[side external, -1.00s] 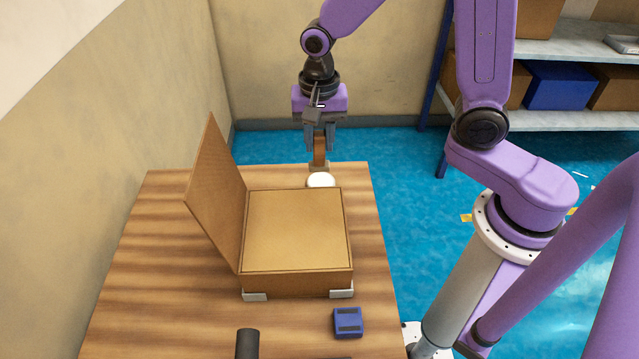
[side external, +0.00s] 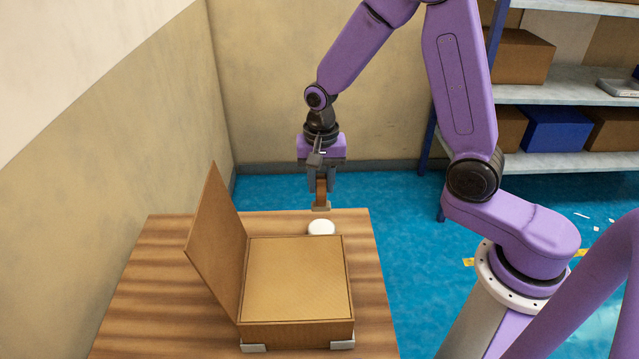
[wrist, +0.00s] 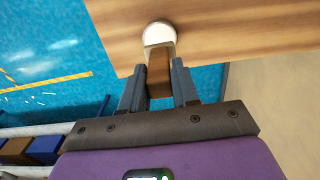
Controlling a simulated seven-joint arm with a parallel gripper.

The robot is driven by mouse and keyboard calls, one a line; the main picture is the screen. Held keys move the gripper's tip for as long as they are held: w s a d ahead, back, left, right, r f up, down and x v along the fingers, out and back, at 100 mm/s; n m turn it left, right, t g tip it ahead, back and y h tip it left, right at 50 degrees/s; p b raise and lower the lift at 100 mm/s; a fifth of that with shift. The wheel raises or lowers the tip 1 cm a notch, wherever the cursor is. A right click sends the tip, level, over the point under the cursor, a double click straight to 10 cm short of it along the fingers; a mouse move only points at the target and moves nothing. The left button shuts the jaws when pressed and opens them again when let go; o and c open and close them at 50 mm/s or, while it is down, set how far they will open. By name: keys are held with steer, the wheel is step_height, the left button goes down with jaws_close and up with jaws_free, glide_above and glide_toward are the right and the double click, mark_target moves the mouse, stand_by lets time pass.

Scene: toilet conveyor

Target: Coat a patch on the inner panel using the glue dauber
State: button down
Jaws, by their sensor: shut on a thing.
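My gripper (side external: 321,184) is shut on the brown handle of the glue dauber (side external: 321,195), and it also shows in the wrist view (wrist: 159,92). The dauber hangs upright with its pale end down, above a round white pot (side external: 321,228) at the table's far edge. In the wrist view the dauber (wrist: 160,72) points at the white pot (wrist: 159,33). The open brown box (side external: 295,280) stands on the table in front of the pot. Its lid (side external: 217,240) is raised on the left side, and a flat tan panel fills the box.
The wooden table (side external: 165,290) has bare room left of the box. A wall (side external: 110,150) runs along the left. Shelves with boxes (side external: 555,128) stand at the back right. White blocks (side external: 343,345) sit at the box's front corners.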

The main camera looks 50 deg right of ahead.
mark_target(323, 204)
steer(key=shift+w+d+f, duration=0.2)
steer(key=shift+d+f, duration=0.25)
steer(key=shift+f, duration=2.85)
steer(key=shift+f, duration=0.6)
steer(key=shift+r, duration=3.55)
